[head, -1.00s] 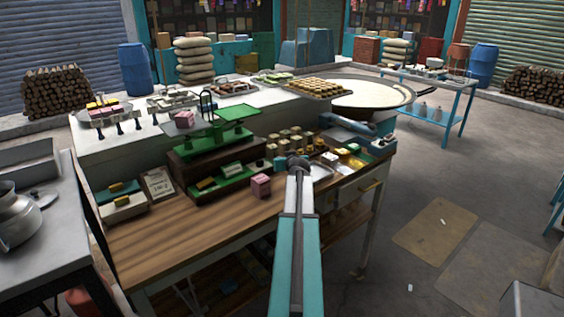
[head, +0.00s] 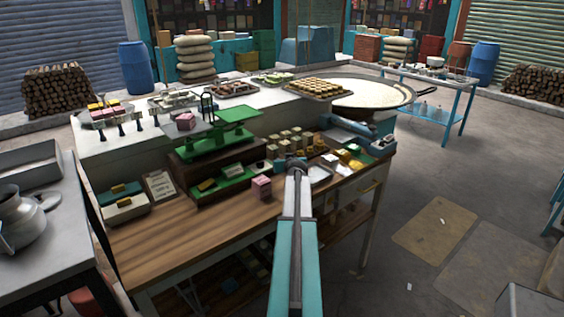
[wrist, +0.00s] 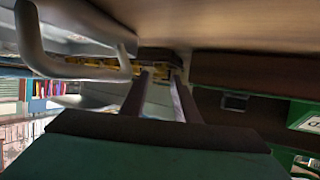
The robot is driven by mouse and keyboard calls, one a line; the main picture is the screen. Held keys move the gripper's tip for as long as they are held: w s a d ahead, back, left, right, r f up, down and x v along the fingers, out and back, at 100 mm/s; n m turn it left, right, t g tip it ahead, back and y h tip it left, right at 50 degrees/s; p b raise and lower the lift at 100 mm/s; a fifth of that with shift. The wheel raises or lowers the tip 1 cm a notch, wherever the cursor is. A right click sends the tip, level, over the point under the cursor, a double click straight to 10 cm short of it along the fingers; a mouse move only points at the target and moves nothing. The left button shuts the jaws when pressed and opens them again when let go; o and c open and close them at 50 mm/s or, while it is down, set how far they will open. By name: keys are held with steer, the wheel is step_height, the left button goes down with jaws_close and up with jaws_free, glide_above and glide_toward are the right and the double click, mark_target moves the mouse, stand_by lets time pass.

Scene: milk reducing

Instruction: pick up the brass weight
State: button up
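Small gold-coloured pieces (head: 345,155) lie near the right end of the wooden counter in the head view. They are too small to tell which is the brass weight. My gripper's two dark fingers (wrist: 163,74) show in the wrist view, apart, with a visible gap and nothing seen held between them. A row of yellow pieces (wrist: 98,66) lies beyond the fingertips, partly hidden by a pale curved bar.
The wooden counter (head: 185,235) holds a green balance scale (head: 215,140), a pink box (head: 261,187) and several wrapped blocks. A wide pan (head: 372,93) stands behind. A metal pot (head: 22,218) is on the left table. Floor at right is mostly open.

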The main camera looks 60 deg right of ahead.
steer(key=shift+x, duration=1)
jaws_close()
steer(key=shift+r, duration=0.1)
steer(key=shift+r+b, duration=0.6)
steer(key=shift+r, duration=1.05)
steer(key=s+a+b, duration=0.1)
steer(key=s, duration=0.4)
steer(key=s+a+r+b, duration=0.1)
steer(key=s+a+b, duration=0.1)
steer(key=s, duration=0.3)
steer(key=s+a+b, duration=0.1)
steer(key=s+b, duration=0.1)
steer(key=s, duration=0.3)
steer(key=shift+s+a+r, duration=0.25)
steer(key=shift+r, duration=0.05)
